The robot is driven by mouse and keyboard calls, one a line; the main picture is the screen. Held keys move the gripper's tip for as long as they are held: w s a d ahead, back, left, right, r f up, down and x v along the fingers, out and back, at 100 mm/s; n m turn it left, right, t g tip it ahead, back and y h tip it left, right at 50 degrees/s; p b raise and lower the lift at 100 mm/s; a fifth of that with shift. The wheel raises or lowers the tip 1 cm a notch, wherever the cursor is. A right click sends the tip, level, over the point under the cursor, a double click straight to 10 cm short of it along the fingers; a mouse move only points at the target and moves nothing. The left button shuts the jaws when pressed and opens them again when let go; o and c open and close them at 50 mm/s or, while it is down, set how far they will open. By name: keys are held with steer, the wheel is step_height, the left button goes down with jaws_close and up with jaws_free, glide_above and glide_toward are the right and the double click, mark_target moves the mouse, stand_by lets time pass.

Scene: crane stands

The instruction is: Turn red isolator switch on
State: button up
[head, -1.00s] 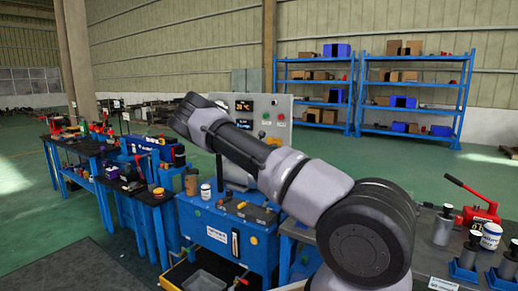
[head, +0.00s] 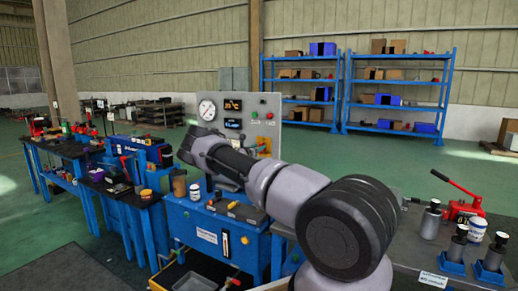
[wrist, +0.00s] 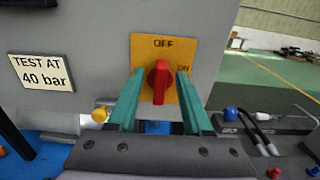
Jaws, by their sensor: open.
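The red isolator switch (wrist: 159,82) is a red knob on a yellow plate (wrist: 141,57) marked OFF at the top and ON at the right. Its grip stands upright, towards OFF. The plate is on a grey panel face in the wrist view. My gripper (wrist: 158,75) is open, with one teal finger on each side of the knob. Gaps show between the fingers and the knob; I cannot tell how far the tips reach in depth.
A label reading TEST AT 40 bar (wrist: 42,73) is left of the switch. A yellow knob (wrist: 99,115) and a blue knob (wrist: 230,114) are lower down. A blue bench (head: 208,238) stands below the panel. A grey table (head: 410,235) with jacks is at right.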

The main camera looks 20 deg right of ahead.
steer(key=shift+w+d, duration=0.2)
steer(key=shift+d, duration=0.2)
jaws_close()
steer(key=shift+s+d+f+m, duration=0.15)
steer(key=shift+s+f+m, duration=0.15)
steer(key=shift+m, duration=2.7)
steer(key=shift+s+d+f+m, duration=0.2)
steer(key=shift+f+m, duration=0.15)
steer(key=shift+m, duration=2.65)
steer(key=shift+s+d+f+m, duration=0.2)
steer(key=shift+f+m, duration=0.1)
steer(key=shift+m, duration=2.7)
